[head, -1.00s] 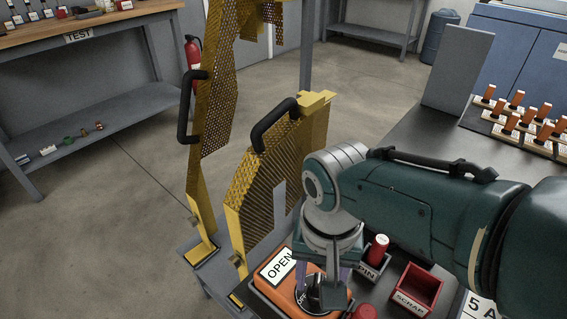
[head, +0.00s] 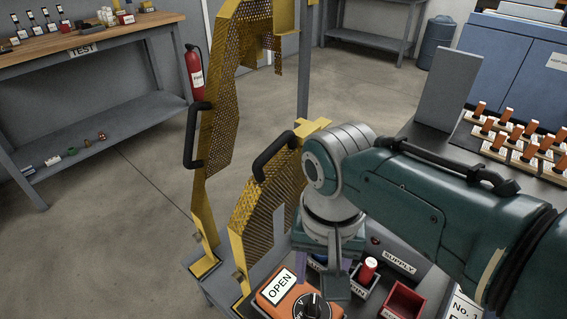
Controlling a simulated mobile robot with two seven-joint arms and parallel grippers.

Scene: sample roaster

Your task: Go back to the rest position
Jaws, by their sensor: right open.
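My right arm comes in from the right. Its gripper (head: 331,272) points down, open, with nothing seen between its fingers. It hangs above and just beyond the black rotary knob (head: 313,306) on the orange switch box (head: 268,296). The knob is in plain view and appears clear of the fingers. The box carries a white OPEN label (head: 281,286). The lower edge of the box is cut off by the frame. My left gripper is not in view.
Yellow perforated guard panels (head: 268,205) with black handles stand left of my arm. A bin with a red cylinder (head: 367,268), a red bin (head: 404,301) and a SUPPLY label (head: 399,262) lie right of the gripper. A grey upright panel (head: 452,88) stands farther back. Open floor (head: 120,220) lies left.

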